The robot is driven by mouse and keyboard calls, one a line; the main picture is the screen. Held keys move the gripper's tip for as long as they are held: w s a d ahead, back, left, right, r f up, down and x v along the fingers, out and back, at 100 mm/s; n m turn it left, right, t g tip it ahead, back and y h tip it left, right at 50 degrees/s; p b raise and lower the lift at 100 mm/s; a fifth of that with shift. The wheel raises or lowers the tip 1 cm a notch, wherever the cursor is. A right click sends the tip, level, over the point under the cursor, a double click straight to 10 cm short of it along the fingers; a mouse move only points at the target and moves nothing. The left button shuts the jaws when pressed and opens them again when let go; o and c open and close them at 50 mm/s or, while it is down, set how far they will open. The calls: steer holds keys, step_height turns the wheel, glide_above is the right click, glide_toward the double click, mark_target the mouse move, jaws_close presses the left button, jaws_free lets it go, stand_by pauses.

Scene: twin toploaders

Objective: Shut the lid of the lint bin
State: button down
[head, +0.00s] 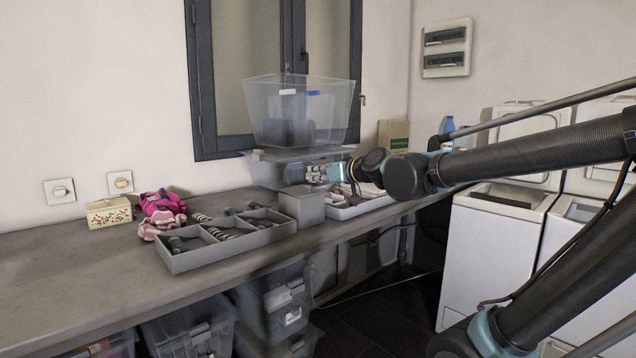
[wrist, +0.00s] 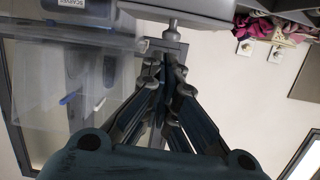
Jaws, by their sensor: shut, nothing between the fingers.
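A small grey box (head: 302,207), which looks like the lint bin, stands on the counter beside the grey divided tray. Its top edge is just below my gripper (head: 315,173), and I cannot clearly tell the angle of its lid. My gripper is shut and empty, with its fingers pointing left above the box. In the wrist view my fingertips (wrist: 165,62) are together, close to a grey flat piece (wrist: 172,47) with a small rounded knob. A pale grey surface (wrist: 195,12) lies beyond the knob. I cannot tell whether the fingers touch the flat piece.
The grey divided tray (head: 172,262) holds dark rolled items. Stacked clear bins (head: 300,95) stand behind my gripper. A pink cloth bundle (head: 160,208) and a patterned box (head: 109,213) sit left. A white tray (head: 362,208) is at right. The counter's left part (head: 60,285) is clear.

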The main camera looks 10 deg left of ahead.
steer(key=s+d+f, duration=0.1)
steer(key=s+d, duration=0.4)
steer(key=d, duration=0.2)
steer(key=s+d+f+m+g+h, duration=0.35)
steer(key=d+f+h, duration=0.25)
steer(key=d+f, duration=1)
steer(key=s+d+f+m+g+h, duration=0.4)
steer(key=s+d+f+m+h, duration=0.2)
steer(key=s+d+f, duration=0.5)
steer(key=d+f, duration=0.2)
steer(key=d, duration=0.1)
steer(key=shift+d+f, duration=0.3)
steer(key=shift+s, duration=0.1)
